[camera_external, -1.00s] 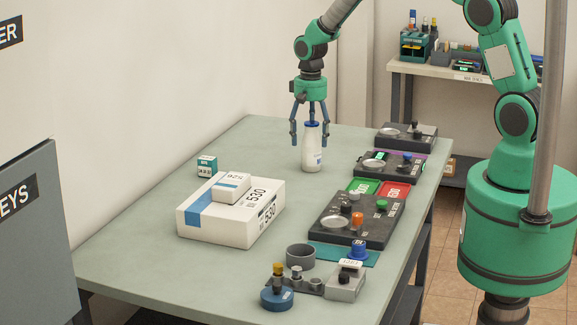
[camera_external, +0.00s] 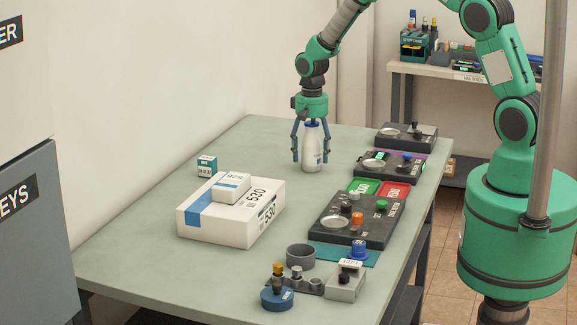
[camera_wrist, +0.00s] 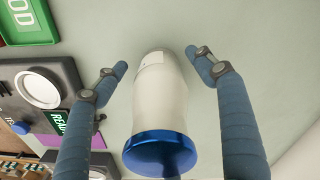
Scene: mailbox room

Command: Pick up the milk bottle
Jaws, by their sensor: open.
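The milk bottle (camera_external: 311,149) is white with a blue cap and stands upright on the green-grey table (camera_external: 150,230), towards its far end. My gripper (camera_external: 310,160) is above and around it, pointing down, with one blue finger on each side. In the wrist view the bottle (camera_wrist: 160,100) lies between the two fingertips of my gripper (camera_wrist: 158,62), its blue cap nearest the camera. Gaps show between the bottle and both fingers, so my gripper is open.
Dark scale-like devices (camera_external: 405,136) and a larger dark panel (camera_external: 345,230) line the table's right side. A white parcel (camera_external: 215,226) with a smaller box (camera_external: 231,187) on it lies nearer the camera.

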